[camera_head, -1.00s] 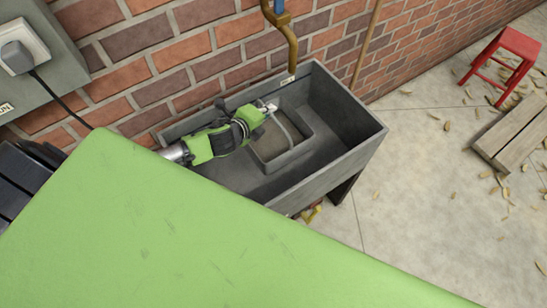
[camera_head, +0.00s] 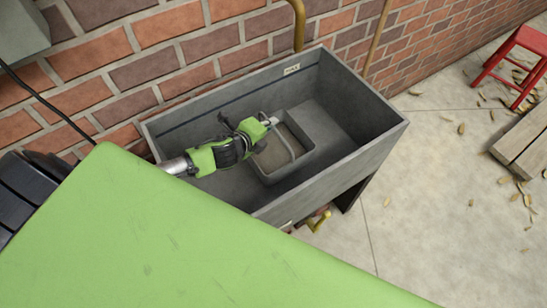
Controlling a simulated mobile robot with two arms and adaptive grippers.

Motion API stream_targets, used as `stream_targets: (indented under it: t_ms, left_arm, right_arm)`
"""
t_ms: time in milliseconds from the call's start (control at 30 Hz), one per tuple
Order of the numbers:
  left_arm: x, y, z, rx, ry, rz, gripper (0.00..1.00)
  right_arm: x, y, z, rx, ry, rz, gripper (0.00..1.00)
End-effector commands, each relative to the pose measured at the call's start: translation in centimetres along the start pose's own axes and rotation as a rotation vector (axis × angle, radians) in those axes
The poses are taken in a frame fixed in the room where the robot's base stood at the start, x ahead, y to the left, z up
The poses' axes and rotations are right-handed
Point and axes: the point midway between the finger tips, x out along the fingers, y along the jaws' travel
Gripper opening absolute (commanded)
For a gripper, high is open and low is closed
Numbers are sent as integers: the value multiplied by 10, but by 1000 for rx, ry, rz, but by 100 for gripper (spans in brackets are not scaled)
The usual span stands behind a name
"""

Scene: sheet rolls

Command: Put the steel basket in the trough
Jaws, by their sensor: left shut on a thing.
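The steel basket (camera_head: 284,172) is a grey, square, open container with a thin arched handle. It is inside the long grey trough (camera_head: 355,165), near the middle of its length. I cannot tell whether its base touches the trough floor. My left gripper (camera_head: 271,121), green and black, reaches in from the left over the trough. Its fingertips are shut on the basket handle at the handle's back end. The basket looks roughly level. My right gripper is not in view.
A brick wall (camera_head: 180,55) stands behind the trough, with a brass pipe (camera_head: 299,25) above its back rim. A yellow tap (camera_head: 320,221) shows below the front. A red stool (camera_head: 514,62) and wooden boards (camera_head: 528,140) stand on the floor at right.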

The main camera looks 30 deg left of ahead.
Motion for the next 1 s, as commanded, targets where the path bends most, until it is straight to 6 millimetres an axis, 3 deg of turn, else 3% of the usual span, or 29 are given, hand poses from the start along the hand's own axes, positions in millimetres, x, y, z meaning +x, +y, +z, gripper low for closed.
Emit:
stream_targets:
  t_ms: [200,567,967,1000]
  left_arm:
    - [20,33,-10,-3,2,1,0]
    - [41,67,-18,-4,0,1,0]
    - [44,72,-20,-1,2,0,0]
    - [44,74,-20,0,2,4,15]
  right_arm:
    - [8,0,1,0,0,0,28]
    - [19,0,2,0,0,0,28]
    - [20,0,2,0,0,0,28]
    - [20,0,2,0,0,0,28]
